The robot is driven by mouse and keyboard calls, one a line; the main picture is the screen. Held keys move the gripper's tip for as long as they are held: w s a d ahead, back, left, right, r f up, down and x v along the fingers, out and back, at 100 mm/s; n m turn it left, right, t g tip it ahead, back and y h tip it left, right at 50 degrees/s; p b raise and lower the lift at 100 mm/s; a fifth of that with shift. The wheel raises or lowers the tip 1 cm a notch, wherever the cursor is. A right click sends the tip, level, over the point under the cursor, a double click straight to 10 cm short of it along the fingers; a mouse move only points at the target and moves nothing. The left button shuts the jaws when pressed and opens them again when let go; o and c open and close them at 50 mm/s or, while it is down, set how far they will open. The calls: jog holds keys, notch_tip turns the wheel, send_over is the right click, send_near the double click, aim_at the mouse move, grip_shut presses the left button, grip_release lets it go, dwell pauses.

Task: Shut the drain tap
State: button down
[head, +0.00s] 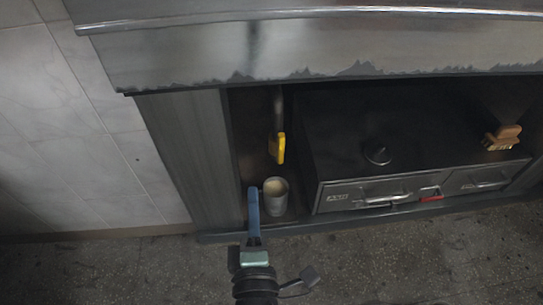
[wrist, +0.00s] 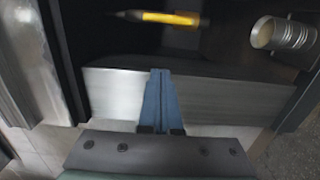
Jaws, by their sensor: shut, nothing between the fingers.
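The drain tap's yellow lever (head: 278,148) hangs below a dark vertical pipe (head: 278,105) in the open bay under the grill, in line with the pipe. In the wrist view the yellow lever (wrist: 170,18) lies sideways near the top edge. My gripper (head: 253,190) has blue fingers and is shut and empty. It is in front of the bay, below and left of the lever and apart from it. In the wrist view its closed fingertips (wrist: 160,72) point toward the bay, short of the lever.
A metal cup (head: 275,198) with pale contents stands below the lever, close to the right of my fingers; it also shows in the wrist view (wrist: 284,34). A dark drawer cabinet (head: 330,140) fills the right side, with a brush (head: 502,137) on top. A side panel (head: 190,140) bounds the left.

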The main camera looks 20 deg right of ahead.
aim_at(279, 143)
jog(key=w+d+p, duration=0.3)
jog(key=w+d, duration=0.3)
jog(key=w, duration=0.2)
jog(key=shift+d, duration=0.4)
jog(key=shift+w, duration=0.1)
